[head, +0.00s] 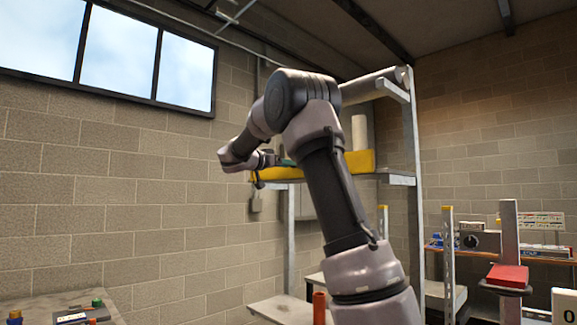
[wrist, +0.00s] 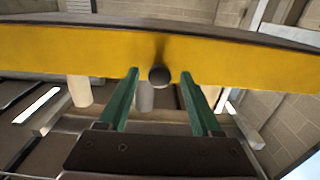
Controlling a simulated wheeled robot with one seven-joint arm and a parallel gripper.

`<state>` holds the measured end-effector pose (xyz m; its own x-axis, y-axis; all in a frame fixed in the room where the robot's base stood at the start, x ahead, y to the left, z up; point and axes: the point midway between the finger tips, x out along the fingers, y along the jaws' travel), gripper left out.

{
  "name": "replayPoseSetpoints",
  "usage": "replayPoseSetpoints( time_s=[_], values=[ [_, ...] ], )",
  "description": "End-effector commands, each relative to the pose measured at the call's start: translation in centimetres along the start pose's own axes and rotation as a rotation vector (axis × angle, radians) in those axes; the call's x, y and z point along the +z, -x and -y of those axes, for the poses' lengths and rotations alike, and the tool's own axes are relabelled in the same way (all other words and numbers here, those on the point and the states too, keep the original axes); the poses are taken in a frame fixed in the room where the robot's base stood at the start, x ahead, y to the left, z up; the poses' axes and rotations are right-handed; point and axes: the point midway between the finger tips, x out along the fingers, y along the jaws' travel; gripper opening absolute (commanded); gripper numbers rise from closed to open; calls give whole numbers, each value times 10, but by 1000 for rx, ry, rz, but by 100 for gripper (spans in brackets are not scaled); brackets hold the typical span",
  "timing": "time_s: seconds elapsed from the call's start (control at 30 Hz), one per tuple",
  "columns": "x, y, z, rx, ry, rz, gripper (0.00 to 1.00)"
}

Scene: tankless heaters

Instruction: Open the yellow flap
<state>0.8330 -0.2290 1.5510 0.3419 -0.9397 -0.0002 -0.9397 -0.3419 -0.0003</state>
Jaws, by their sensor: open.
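The yellow flap (head: 360,161) is mounted high on a metal frame in the head view, partly hidden behind my arm. In the wrist view the flap (wrist: 70,55) spans the picture as a wide yellow band. A dark round knob (wrist: 159,77) sits at its lower edge, near the middle. My gripper (wrist: 159,74) is open, its two green fingers on either side of the knob with gaps showing. I cannot tell how deep the fingertips reach. In the head view my gripper (head: 287,162) is at the flap's front, small and partly covered by my arm.
A metal frame with an upright post (head: 411,145) holds the flap. A white cylinder (head: 359,132) stands behind it. Lower right are a red-topped stand (head: 508,276) and a bench with small items (head: 540,252). A table (head: 40,305) is at lower left.

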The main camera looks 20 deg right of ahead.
Motion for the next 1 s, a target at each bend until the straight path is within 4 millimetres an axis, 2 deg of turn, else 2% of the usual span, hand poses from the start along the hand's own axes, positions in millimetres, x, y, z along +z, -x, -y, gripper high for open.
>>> replayPoseSetpoints(
  time_s=[0.1,0.13,0.2,0.3,1.0],
  values=[
    [0,0,0,0,0,0,66],
    [0,0,0,0,0,0,62],
    [0,0,0,0,0,0,35],
    [0,0,0,0,0,0,0],
    [0,0,0,0,1,0,0]
  ],
)
